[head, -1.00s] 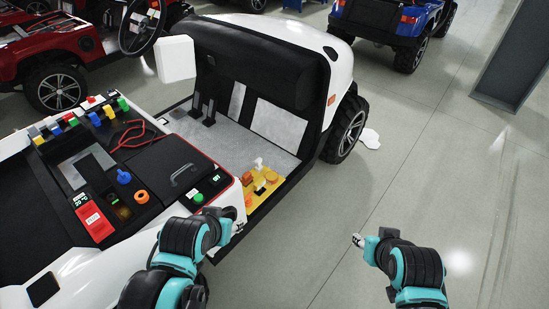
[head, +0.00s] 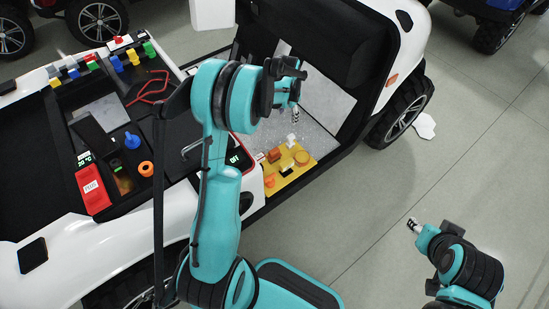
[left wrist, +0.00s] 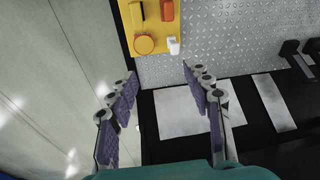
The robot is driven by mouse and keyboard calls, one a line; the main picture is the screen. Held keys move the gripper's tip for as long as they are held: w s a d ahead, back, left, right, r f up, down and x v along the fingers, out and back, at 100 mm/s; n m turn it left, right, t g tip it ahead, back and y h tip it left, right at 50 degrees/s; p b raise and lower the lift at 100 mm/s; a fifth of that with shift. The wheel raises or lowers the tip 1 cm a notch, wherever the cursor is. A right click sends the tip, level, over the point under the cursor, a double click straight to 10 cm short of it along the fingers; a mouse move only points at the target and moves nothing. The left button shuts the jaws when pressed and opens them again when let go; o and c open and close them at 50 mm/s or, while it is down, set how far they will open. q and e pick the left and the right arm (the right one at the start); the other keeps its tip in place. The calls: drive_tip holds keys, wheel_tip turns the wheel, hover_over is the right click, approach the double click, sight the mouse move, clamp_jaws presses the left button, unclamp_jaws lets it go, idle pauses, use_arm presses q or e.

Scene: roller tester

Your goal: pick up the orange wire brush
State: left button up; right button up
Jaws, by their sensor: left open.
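A yellow tray (head: 284,177) lies on the vehicle floor near its side edge and carries several small orange pieces. They include an orange block (head: 273,155) and a round orange piece (head: 302,158); I cannot tell which of them is the wire brush. In the left wrist view the yellow tray (left wrist: 127,12) is at the top, with the round piece (left wrist: 144,44) and another orange piece (left wrist: 167,11). My left gripper (head: 296,114) is open and empty above the vehicle floor, with its fingers (left wrist: 159,76) apart from the tray. My right gripper (head: 414,225) is low at the right, its jaws unclear.
A white seat-side panel and black seat (head: 325,40) stand behind the floor. A console with coloured blocks (head: 130,55), a red box (head: 92,190) and a blue knob (head: 132,140) lies left. A wheel (head: 402,115) is at right; open floor (head: 480,160) is beyond.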

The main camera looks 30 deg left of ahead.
use_arm(q)
drive_tip(key=w+a+f+g+b, duration=0.1)
drive_tip(key=a+f, duration=0.2)
drive_tip(key=f, duration=0.5)
drive_tip(key=w+a+f+g, duration=0.1)
drive_tip(key=a+f, duration=0.1)
drive_tip(key=f, duration=0.6)
drive_tip(key=m+b, duration=0.1)
drive_tip(key=b, duration=0.1)
hover_over(274, 150)
drive_tip(key=shift+h, duration=0.3)
drive_tip(key=f, duration=1)
drive_tip(key=shift+s+a+f, duration=0.1)
drive_tip(key=shift+s+a, duration=0.05)
drive_tip(key=shift+s, duration=0.2)
drive_tip(key=f+b, duration=0.2)
drive_tip(key=f, duration=0.3)
drive_tip(key=shift+w+d+f+b, duration=0.2)
drive_tip(key=shift+w+d+b, duration=0.1)
drive_tip(key=shift+b, duration=0.1)
drive_tip(key=shift+r, duration=0.1)
clamp_jaws()
